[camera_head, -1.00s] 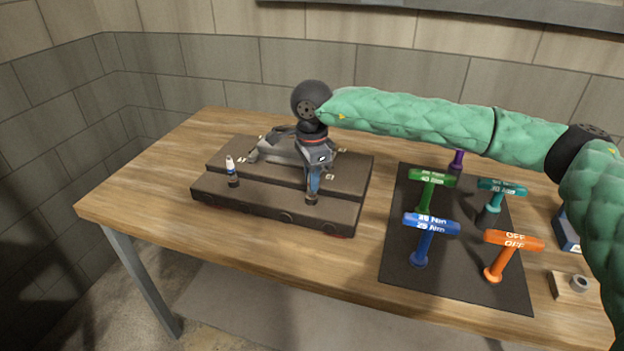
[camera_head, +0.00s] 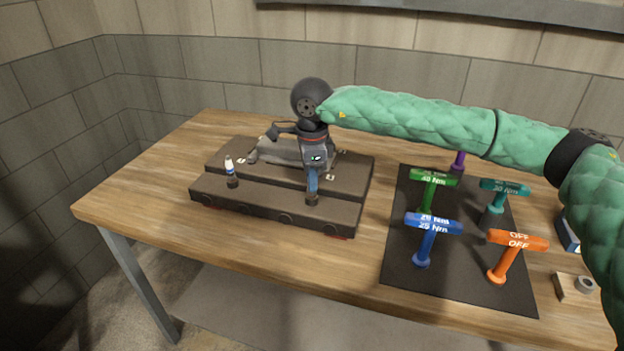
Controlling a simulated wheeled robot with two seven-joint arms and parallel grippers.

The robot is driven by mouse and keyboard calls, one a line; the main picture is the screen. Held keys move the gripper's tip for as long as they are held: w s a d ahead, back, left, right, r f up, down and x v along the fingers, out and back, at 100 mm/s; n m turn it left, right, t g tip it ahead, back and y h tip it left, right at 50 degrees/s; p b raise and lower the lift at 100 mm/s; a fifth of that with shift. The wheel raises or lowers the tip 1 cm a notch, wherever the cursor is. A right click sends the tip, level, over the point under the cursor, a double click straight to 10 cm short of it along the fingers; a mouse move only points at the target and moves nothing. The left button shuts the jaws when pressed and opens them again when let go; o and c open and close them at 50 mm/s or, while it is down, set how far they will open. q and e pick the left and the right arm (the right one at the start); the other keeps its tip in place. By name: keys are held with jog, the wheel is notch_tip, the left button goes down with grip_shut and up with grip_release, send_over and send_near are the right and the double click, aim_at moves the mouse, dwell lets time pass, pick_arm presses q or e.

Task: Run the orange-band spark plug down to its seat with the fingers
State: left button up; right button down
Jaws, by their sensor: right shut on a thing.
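The dark engine block (camera_head: 262,209) lies on the wooden bench. My right gripper (camera_head: 312,192) points down at its right front well (camera_head: 312,200), with the arm coming in from the right. Its fingers are shut on a spark plug just above the dark collar of that well. The fingers hide the plug, so its orange band and its depth in the well cannot be told. Another spark plug (camera_head: 230,167), white with a blue band, stands upright in the left front well. My left gripper is not in view.
A dark mat (camera_head: 398,262) to the right holds several T-handle wrenches, among them blue (camera_head: 433,224), green (camera_head: 433,178), teal (camera_head: 504,188) and orange (camera_head: 518,240). A small wooden block with a ring (camera_head: 574,288) is at the right edge. The bench left of the engine block is clear.

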jog(key=shift+m, duration=0.3)
jog(key=shift+b, duration=0.5)
jog(key=shift+m, duration=0.4)
jog(key=shift+m+b, duration=0.8)
jog(key=shift+m, duration=0.2)
jog(key=shift+m+b, duration=0.75)
jog(key=shift+m, duration=0.45)
jog(key=shift+m+b, duration=0.35)
jog(key=shift+m, duration=0.15)
jog(key=shift+f+m+b, duration=0.1)
jog(key=shift+m+b, duration=0.4)
jog(key=shift+m, duration=1)
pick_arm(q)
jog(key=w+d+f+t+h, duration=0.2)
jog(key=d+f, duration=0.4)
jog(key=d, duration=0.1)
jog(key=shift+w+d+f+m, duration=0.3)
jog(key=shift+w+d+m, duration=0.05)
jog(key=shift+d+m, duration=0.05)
